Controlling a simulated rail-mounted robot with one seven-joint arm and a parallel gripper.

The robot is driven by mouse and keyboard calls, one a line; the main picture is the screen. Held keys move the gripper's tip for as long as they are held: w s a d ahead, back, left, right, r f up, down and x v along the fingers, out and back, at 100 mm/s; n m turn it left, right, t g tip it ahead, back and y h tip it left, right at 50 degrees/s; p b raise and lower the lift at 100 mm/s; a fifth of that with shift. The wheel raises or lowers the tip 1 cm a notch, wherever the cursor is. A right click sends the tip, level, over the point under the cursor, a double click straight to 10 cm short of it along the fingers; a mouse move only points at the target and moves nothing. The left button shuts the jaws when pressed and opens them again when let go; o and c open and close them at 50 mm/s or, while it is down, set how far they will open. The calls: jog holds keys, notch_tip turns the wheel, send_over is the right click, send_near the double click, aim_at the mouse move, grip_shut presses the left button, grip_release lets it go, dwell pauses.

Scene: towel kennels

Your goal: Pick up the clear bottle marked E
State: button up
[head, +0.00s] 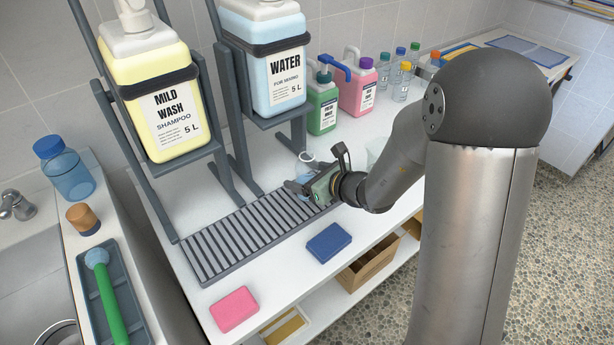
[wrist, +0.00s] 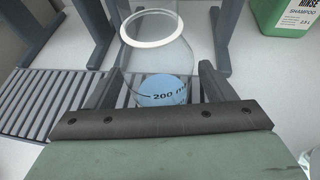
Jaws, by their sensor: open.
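Several small clear bottles (head: 401,82) with coloured caps stand at the back right of the counter in the head view. Their label letters are too small to read, so I cannot tell which is E. My gripper (head: 303,186) is open, well to the left and in front of them, over the slatted rack. In the wrist view its fingers (wrist: 157,88) stand on either side of a clear measuring vessel (wrist: 160,62) with a white rim, blue liquid and a "200 m" mark. The vessel also shows in the head view (head: 307,160). Contact with the fingers cannot be told.
The slatted drain rack (head: 205,272) lies along the counter. Mild wash (head: 165,95) and water (head: 270,75) jugs stand in frames behind it. Green (head: 321,108) and pink (head: 357,88) jugs stand between there and the bottles. Blue (head: 328,243) and pink (head: 234,309) sponges lie in front.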

jog(key=c, duration=1.1)
jog(key=shift+c, duration=0.7)
jog(key=shift+r, duration=0.15)
